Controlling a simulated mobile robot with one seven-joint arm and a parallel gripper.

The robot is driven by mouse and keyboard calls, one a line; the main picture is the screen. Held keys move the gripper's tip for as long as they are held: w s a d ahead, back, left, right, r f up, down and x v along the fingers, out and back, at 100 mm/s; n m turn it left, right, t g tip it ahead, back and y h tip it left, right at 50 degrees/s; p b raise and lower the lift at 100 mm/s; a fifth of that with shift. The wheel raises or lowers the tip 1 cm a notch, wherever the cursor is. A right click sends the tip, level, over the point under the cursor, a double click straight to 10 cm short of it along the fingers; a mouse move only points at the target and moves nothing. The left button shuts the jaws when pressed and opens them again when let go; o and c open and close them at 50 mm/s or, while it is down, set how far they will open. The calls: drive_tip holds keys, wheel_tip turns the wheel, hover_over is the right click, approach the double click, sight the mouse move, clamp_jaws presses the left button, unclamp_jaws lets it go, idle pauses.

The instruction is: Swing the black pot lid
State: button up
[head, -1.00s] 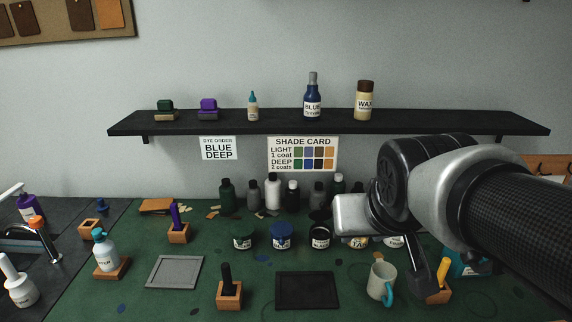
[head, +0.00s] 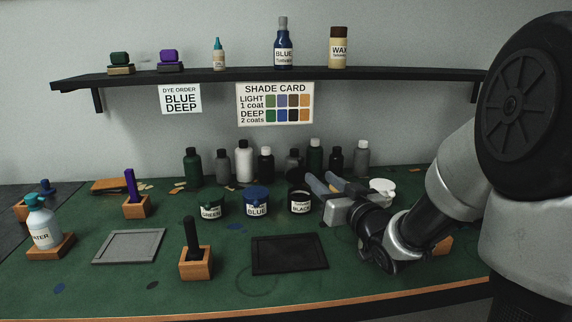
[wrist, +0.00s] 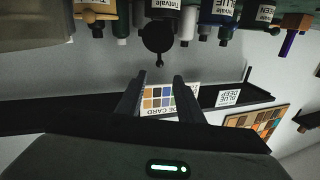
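The black pot (head: 300,206) stands on the green bench to the right of the blue pot. Its dark round lid (wrist: 158,36) shows in the wrist view with a small knob, and looks raised on the pot's rim. In the head view the lid (head: 298,189) is a dark shape whose exact tilt I cannot tell. My gripper (head: 318,175) is just right of the black pot, its two fingers pointing toward the back left. In the wrist view my gripper (wrist: 160,75) is open and empty, with the lid's knob ahead of the gap. I see no contact.
The blue pot (head: 256,206) and green pot (head: 210,207) stand to the left. A pot with a white lid (head: 382,187) is behind my gripper on the right. Several bottles (head: 244,162) line the back.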

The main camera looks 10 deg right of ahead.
drive_tip(key=b, duration=0.2)
hover_over(294, 181)
drive_tip(key=shift+w+d, duration=0.1)
drive_tip(key=shift+w, duration=0.3)
clamp_jaws()
drive_tip(key=shift+r, duration=0.15)
